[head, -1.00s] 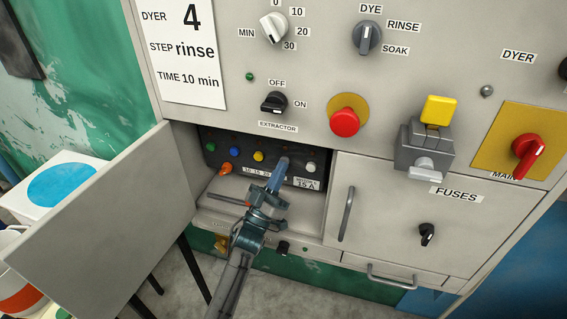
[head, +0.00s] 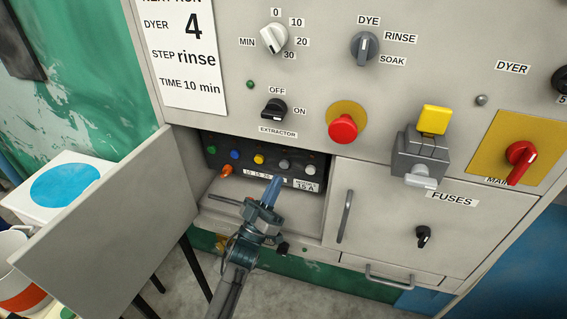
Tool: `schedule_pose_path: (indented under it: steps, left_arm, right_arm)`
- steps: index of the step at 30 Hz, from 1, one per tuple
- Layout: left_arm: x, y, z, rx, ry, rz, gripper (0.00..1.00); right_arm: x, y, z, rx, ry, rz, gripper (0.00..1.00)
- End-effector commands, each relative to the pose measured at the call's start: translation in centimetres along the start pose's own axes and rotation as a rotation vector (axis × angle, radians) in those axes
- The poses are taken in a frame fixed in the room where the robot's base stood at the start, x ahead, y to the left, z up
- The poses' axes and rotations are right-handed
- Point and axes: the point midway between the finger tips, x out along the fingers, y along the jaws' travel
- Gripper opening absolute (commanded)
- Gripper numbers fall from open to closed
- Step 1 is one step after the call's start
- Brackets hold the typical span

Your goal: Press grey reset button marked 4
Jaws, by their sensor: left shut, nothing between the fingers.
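The grey button (head: 284,165) sits on the dark strip (head: 222,163) inside the open recess of the machine. It is fourth from the left, after green, blue and yellow buttons; no number on it is legible. A pale button (head: 310,169) is to its right. My left gripper (head: 274,181) is shut and empty, its tip just below and in front of the grey button, apart from it in the picture. The grey button is fully visible. My right gripper is not in view.
An open door (head: 110,220) juts out left of the recess. A fuse cover (head: 385,215) with a vertical handle closes the right side. Above are a red stop button (head: 342,129), the extractor switch (head: 273,109) and dials.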

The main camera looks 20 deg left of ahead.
Motion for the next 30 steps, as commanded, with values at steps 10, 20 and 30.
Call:
schedule_pose_path:
  steps: [10, 20, 30]
  left_arm:
    - [-1.8, 1.3, -1.3, 0.0, 0.0, -0.001, 0.0]
    - [-1.8, 1.3, -1.3, 0.0, 0.0, 0.0, 0.0]
    - [-1.8, 1.3, -1.3, 0.0, 0.0, 0.0, 0.0]
  right_arm:
    - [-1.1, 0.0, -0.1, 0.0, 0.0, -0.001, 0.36]
    - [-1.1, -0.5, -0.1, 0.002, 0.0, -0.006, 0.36]
    - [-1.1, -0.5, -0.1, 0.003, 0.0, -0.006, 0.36]
